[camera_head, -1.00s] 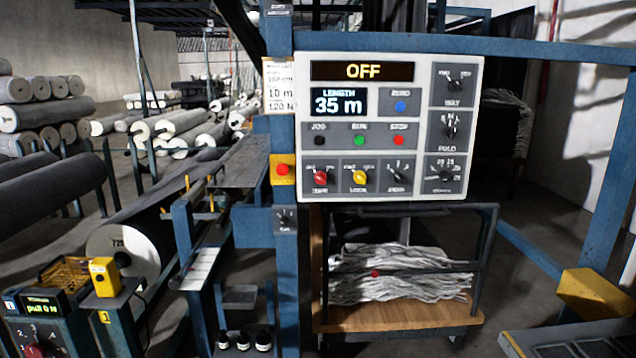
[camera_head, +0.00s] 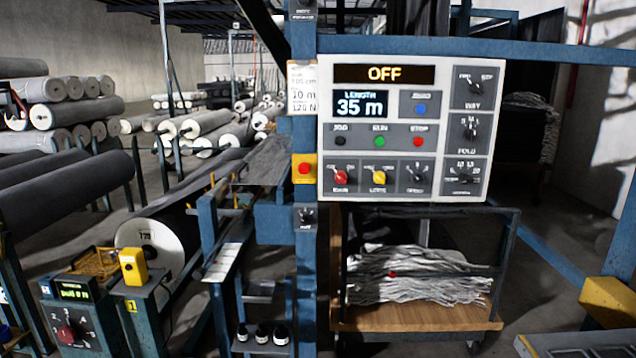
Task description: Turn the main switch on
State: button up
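The control panel (camera_head: 397,110) is a white box with grey plates on a blue frame, right of centre in the head view. Its display (camera_head: 384,74) reads OFF in yellow. The main switch (camera_head: 341,177) is a red rotary knob at the panel's lower left, with a small label below that seems to read MAIN. A yellow knob (camera_head: 379,178) sits to its right. My gripper does not show in the head view.
A red button on a yellow box (camera_head: 304,169) is mounted left of the panel. A trolley with white cloth (camera_head: 418,275) stands below it. A pull unit with a red knob (camera_head: 67,333) is at lower left. Grey rolls (camera_head: 75,115) fill the left side.

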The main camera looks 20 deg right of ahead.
aim_at(341, 177)
jog(key=u, duration=4.75)
jog(key=i, duration=0.1)
jog(key=z, duration=3.75)
jog(key=i, duration=0.45)
jog(key=u, duration=0.2)
jog(key=k, duration=0.55)
jog(key=z, duration=0.15)
jog(key=i, duration=0.6)
jog(key=u, duration=0.05)
